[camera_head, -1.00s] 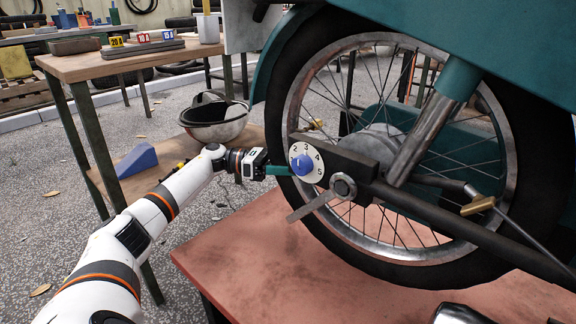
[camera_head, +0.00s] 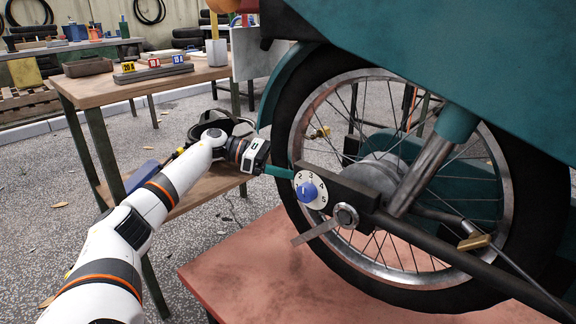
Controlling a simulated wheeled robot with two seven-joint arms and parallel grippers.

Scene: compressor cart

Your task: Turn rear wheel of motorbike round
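The motorbike's rear wheel (camera_head: 281,124) has a black tyre, a silver rim and thin spokes. It stands upright above a reddish platform (camera_head: 250,265). A white dial (camera_head: 301,188) with numbers and a blue knob sits at the end of the dark bar near the hub. My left gripper (camera_head: 284,173) reaches in from the left, with its teal fingers at the tyre's left side, close to the dial. The fingers overlap in this view, so their opening and any contact are unclear. My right gripper is not in view.
A wooden table (camera_head: 95,90) at the left holds a tray and number tags. A dark bowl (camera_head: 238,126) rests on its lower shelf, partly behind my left arm. Teal bodywork (camera_head: 430,50) covers the wheel's top. A flat metal lever (camera_head: 315,232) juts out below the dial.

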